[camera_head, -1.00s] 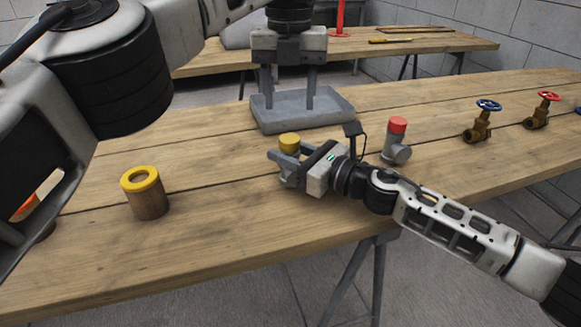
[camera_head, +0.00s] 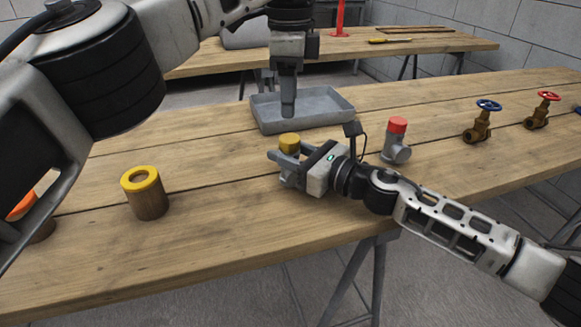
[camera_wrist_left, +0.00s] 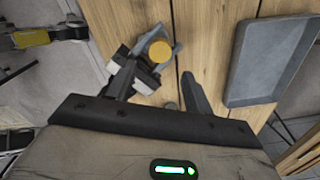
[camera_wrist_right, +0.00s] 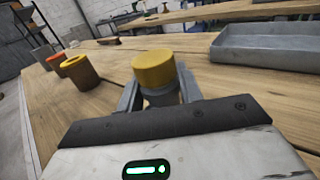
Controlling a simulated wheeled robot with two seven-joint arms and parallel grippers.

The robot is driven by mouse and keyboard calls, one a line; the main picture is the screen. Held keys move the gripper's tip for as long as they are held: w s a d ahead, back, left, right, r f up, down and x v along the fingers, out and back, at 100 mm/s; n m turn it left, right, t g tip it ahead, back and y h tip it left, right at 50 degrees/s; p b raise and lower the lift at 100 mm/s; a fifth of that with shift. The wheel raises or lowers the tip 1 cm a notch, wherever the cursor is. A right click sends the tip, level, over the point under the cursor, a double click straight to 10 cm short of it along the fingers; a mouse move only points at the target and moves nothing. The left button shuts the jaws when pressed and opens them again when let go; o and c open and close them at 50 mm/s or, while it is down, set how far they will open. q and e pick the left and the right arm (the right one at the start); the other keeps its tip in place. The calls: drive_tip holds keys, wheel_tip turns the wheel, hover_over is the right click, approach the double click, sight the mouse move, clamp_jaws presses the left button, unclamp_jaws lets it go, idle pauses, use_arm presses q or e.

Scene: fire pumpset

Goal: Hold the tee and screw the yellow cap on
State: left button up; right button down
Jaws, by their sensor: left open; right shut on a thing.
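The yellow cap (camera_head: 289,142) sits on top of the grey tee (camera_wrist_right: 160,97), which stands upright. The cap also shows in the left wrist view (camera_wrist_left: 160,51) and the right wrist view (camera_wrist_right: 154,70). I cannot tell how far the cap is threaded. My right gripper (camera_head: 281,167) is low at the bench and shut on the tee, with a finger on each side below the cap. My left gripper (camera_head: 288,108) is open and empty, pointing down above the cap and apart from it. In the head view its fingers line up one behind the other.
A grey tray (camera_head: 325,97) lies behind the cap. A red-capped grey fitting (camera_head: 397,140) stands to the right, with brass valves (camera_head: 477,125) beyond. A yellow-ringed brown cylinder (camera_head: 148,200) stands at left. The bench's front middle is clear.

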sight(289, 138)
use_arm(q)
drive_tip(key=shift+f, duration=0.1)
drive_tip(key=shift+f, duration=3.95)
